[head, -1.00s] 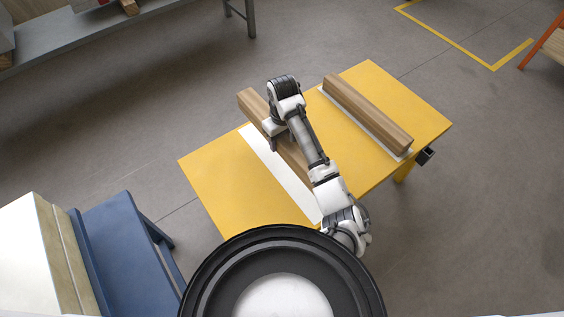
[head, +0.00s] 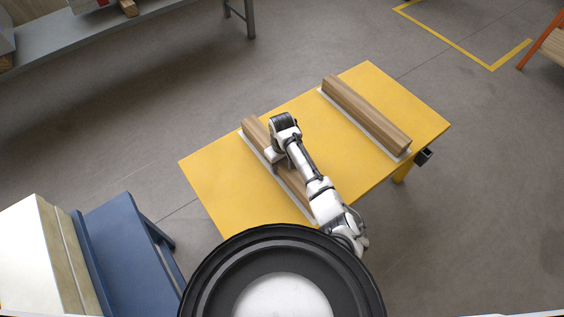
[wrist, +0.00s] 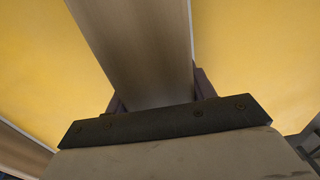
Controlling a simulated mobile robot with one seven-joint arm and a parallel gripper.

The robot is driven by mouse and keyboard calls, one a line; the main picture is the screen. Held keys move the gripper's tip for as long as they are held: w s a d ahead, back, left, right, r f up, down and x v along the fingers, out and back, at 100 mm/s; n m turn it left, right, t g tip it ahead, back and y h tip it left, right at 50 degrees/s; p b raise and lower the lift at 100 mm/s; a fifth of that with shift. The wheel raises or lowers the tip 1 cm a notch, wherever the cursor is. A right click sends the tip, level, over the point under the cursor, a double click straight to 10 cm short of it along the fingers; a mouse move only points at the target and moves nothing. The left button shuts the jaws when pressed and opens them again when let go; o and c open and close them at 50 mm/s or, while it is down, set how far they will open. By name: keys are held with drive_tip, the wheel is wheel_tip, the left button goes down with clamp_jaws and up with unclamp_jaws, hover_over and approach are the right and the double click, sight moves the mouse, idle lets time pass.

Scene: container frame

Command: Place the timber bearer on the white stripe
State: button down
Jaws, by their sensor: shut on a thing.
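The timber bearer (head: 256,131) is a long brown beam on the left half of the yellow table. It lies lengthwise along the left white stripe (head: 258,158), covering most of it, with a thin white edge showing on its left. Whether the bearer's underside touches the stripe is hard to tell. My arm hides part of its near half.
A second timber beam (head: 367,113) lies on another white stripe (head: 408,157) at the right of the yellow table (head: 215,170). The table between the beams is bare. A blue bench (head: 118,245) stands at lower left, a grey bench (head: 90,32) at upper left.

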drive_tip(key=c, duration=0.5)
unclamp_jaws()
wheel_tip(320, 180, up, 12)
drive_tip(key=shift+r+b, duration=0.1)
drive_tip(key=shift+b, duration=0.6)
